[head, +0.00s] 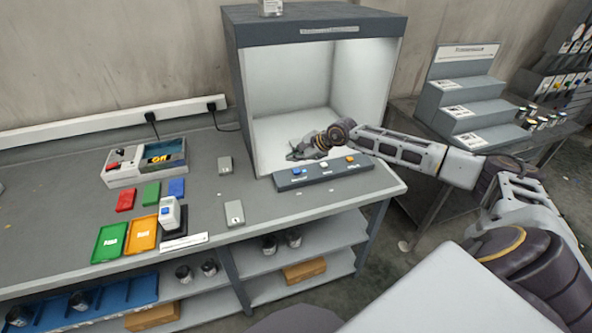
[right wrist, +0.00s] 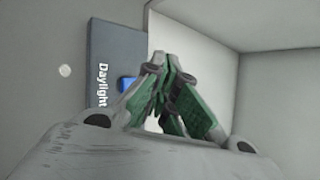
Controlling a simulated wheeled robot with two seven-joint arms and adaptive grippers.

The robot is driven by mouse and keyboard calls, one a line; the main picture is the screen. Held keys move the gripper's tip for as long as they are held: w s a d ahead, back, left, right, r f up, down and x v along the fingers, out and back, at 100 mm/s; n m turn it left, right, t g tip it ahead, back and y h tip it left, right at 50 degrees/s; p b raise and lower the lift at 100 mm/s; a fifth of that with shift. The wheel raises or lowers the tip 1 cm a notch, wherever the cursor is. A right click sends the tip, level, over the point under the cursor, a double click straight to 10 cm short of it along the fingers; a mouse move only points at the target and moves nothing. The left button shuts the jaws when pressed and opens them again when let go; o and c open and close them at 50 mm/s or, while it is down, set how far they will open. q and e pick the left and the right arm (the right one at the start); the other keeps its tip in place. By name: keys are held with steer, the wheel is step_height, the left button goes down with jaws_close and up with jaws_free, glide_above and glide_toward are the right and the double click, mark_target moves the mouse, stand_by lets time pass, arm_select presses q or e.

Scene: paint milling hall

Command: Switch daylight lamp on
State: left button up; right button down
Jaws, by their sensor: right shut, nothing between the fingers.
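The light booth (head: 321,24) stands on the bench with its inside lit. A dark switch bar (head: 325,176) in front of its opening has a blue button (head: 297,171), a white button (head: 323,164) and an orange button (head: 350,159). In the right wrist view the bar (right wrist: 115,50) reads "Daylight" beside the blue button (right wrist: 127,84). My right gripper (head: 291,156) is shut and empty, just above and behind the blue button. In the right wrist view its fingertips (right wrist: 160,58) partly cover that button; contact cannot be told. My left gripper is not in view.
On the bench left of the booth are a divided box (head: 124,181), a green tray (head: 109,243), an orange tray (head: 142,235), small colour cards and a handheld device (head: 170,212). A stepped display stand (head: 468,100) is on the right.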

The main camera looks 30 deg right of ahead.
mark_target(295, 172)
steer(key=shift+r+p, duration=0.45)
steer(key=shift+r, duration=1.25)
steer(key=s+a+r+p, duration=0.1)
steer(key=s+r+p, duration=0.1)
steer(key=s+r, duration=0.3)
steer(key=shift+r, duration=1)
